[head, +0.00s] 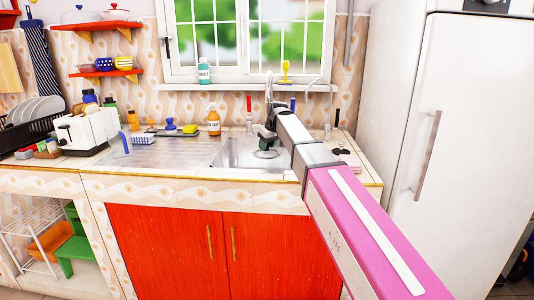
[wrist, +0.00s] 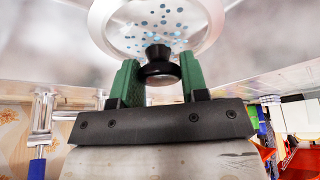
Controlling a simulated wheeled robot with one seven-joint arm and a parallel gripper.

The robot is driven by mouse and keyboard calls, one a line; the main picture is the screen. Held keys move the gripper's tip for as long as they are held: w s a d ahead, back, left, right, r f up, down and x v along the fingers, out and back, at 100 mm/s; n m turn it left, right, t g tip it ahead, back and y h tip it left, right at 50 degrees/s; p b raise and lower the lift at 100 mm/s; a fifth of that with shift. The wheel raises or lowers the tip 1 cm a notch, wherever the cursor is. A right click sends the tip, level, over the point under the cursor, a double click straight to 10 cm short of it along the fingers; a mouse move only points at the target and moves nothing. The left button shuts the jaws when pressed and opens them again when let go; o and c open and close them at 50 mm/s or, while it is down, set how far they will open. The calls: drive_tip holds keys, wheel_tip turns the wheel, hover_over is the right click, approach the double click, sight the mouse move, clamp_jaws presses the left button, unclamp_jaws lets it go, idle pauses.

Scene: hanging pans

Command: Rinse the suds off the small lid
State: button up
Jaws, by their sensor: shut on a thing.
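The small lid (wrist: 150,25) is round and clear, with a pale rim and a black knob (wrist: 159,62). Several blue suds spots show on its face in the wrist view. The two green fingers of my gripper (wrist: 160,72) stand on either side of the knob and are shut on it. In the head view my gripper (head: 268,138) is low over the sink basin (head: 238,160). The lid is mostly hidden there by my gripper and arm. The tap (head: 269,88) rises behind my gripper. I cannot tell whether water is running.
An orange bottle (head: 214,122) and a yellow sponge (head: 190,129) stand left of the basin. A toaster (head: 85,130) and a dish rack (head: 35,118) are farther left. The white fridge (head: 410,110) bounds the right. The drainboard (head: 170,152) is mostly clear.

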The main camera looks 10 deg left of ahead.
drive_tip(key=s, duration=0.7)
drive_tip(key=shift+a, duration=0.35)
drive_tip(key=shift+s, duration=0.2)
idle(1.2)
drive_tip(key=s+r, duration=0.4)
drive_tip(key=shift+s+a, duration=0.25)
drive_tip(key=shift+s, duration=0.15)
idle(0.5)
